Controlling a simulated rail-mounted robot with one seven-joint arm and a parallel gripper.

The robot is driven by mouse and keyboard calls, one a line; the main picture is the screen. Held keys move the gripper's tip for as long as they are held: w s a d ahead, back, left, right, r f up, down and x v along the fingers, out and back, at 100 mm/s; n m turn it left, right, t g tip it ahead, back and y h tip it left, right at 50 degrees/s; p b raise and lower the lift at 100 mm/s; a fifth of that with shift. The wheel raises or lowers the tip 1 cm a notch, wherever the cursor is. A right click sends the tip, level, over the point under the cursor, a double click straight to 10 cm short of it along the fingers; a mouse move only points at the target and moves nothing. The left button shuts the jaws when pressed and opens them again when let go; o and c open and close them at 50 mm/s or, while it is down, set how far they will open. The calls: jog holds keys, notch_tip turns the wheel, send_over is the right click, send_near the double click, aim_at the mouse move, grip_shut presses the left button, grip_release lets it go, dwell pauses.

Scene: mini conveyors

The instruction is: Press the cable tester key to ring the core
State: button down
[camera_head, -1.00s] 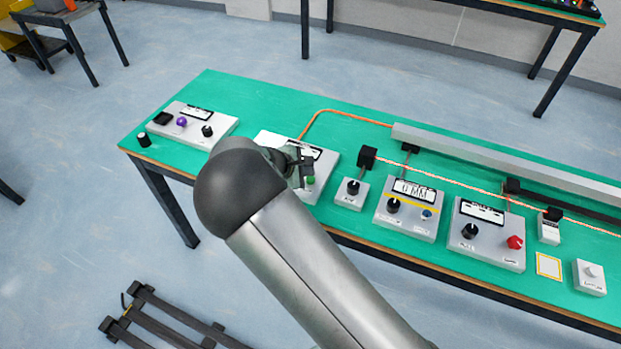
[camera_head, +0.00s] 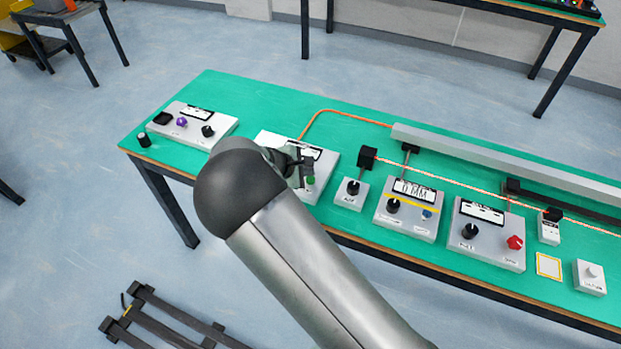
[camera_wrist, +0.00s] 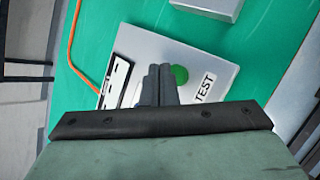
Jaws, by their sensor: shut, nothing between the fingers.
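The cable tester is a pale grey box (camera_wrist: 215,62) with a white display (camera_wrist: 116,82), a round green key (camera_wrist: 179,75) and a TEST label (camera_wrist: 203,88). In the head view the tester (camera_head: 327,162) stands on the green bench, partly hidden by my arm, with the green key (camera_head: 310,181) just showing. My gripper (camera_wrist: 160,68) is shut and empty. Its fingertips are over the tester, right beside the green key on the display side in the wrist view. I cannot tell whether they touch the box or key. The display marks are unreadable.
A box with a purple knob (camera_head: 181,122) stands left on the bench. To the right are a small knob box (camera_head: 351,196), a length counter (camera_head: 408,218) and a box with a red knob (camera_head: 515,243). An orange cable (camera_head: 330,112) runs behind, near a grey rail (camera_head: 480,152).

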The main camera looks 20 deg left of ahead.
aim_at(307, 181)
jog(key=shift+f, duration=0.15)
jog(key=shift+f+b, duration=0.35)
jog(key=shift+b, duration=0.15)
jog(key=shift+f+b, duration=0.35)
dwell(0.7)
dwell(0.3)
jog(key=shift+r+p, duration=0.45)
jog(key=shift+r, duration=0.35)
jog(key=shift+r+p, duration=1.35)
jog(key=shift+r, duration=1.2)
